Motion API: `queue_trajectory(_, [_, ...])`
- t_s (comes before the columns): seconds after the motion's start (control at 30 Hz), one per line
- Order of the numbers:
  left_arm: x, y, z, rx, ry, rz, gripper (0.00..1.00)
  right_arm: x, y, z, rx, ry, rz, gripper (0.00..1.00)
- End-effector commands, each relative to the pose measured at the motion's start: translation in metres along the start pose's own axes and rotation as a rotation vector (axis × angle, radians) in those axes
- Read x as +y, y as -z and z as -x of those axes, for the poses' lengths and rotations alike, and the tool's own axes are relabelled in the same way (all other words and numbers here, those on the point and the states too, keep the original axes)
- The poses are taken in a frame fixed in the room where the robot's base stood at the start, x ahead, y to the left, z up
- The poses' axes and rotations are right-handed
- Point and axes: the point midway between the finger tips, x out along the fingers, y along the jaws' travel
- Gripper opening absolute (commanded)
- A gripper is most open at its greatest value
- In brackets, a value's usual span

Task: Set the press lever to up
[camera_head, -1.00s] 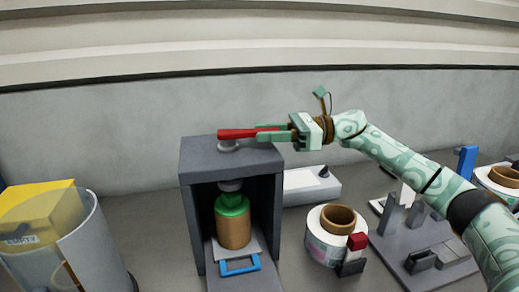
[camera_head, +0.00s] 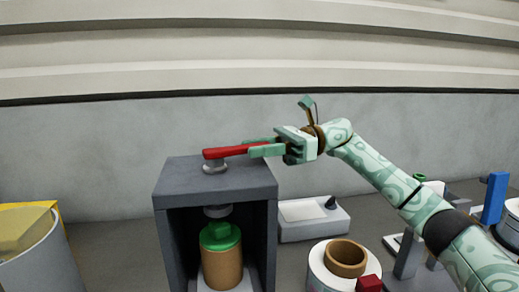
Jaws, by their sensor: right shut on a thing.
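The press (camera_head: 216,172) is a dark grey box frame with an open front. Its red lever (camera_head: 226,151) sits on a round grey pivot on the top and points right, tilted slightly upward. My right gripper (camera_head: 264,148) is shut on the lever's right end, above the press top. Inside the press, a brown cylinder with a green top (camera_head: 221,255) stands under the grey ram (camera_head: 217,211). My left gripper is not in view.
A white device with a dark knob (camera_head: 313,220) stands right of the press. A white reel with a brown core (camera_head: 346,258) and a red-topped block are at the lower right.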

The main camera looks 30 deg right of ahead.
Motion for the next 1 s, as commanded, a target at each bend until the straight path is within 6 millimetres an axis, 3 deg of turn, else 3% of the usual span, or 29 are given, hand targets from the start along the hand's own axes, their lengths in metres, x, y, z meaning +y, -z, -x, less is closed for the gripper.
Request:
queue_trajectory(0.07, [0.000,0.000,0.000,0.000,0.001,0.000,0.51,-0.001,-0.003,0.001,-0.004,0.005,0.005,0.00])
queue_trajectory(0.1, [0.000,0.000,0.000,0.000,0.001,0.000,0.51,-0.001,-0.003,0.001,-0.004,0.005,0.006,0.34])
queue_trajectory(0.17, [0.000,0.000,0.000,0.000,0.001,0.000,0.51,-0.001,-0.003,0.001,-0.004,0.005,0.005,0.51])
queue_trajectory(0.5, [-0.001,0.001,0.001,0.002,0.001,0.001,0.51,0.000,-0.005,0.000,-0.003,0.002,0.004,0.51])
queue_trajectory(0.7, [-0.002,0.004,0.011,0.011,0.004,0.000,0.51,0.000,-0.041,0.001,-0.006,0.003,0.010,0.51])
queue_trajectory(1.0, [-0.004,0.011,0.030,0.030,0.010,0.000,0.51,0.061,-0.101,-0.017,0.000,0.001,0.009,0.51])
